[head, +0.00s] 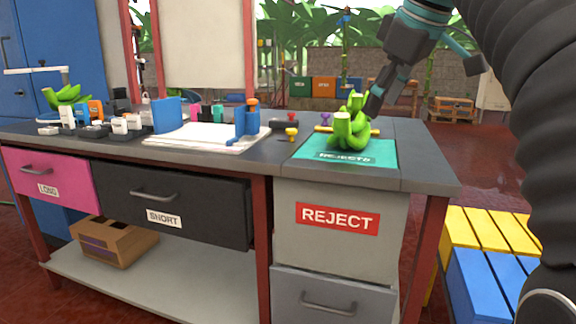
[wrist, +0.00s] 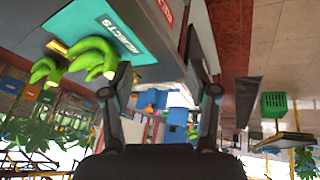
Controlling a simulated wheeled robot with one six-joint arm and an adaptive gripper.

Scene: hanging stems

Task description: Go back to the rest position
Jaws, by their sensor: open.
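My gripper (head: 374,103) hangs over the right part of the workbench at the end of my arm, pointing down and left. It sits just right of and slightly above a green banana bunch (head: 350,128); from the head view I cannot tell whether they touch. In the wrist view my gripper (wrist: 163,80) shows its two fingers spread wide with nothing between them. There the bunch (wrist: 92,58) lies outside the fingers, left of the left one. The bunch rests on the teal REJECTS mat (head: 318,153), which also shows in the wrist view (wrist: 115,28).
The bench top holds a white board (head: 200,141), a blue fixture (head: 246,122) and small tools to the left. Below are a pink drawer (head: 70,187), a black drawer (head: 190,205) and the grey REJECT bin (head: 340,250). Yellow and blue slatted crates (head: 485,235) stand right.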

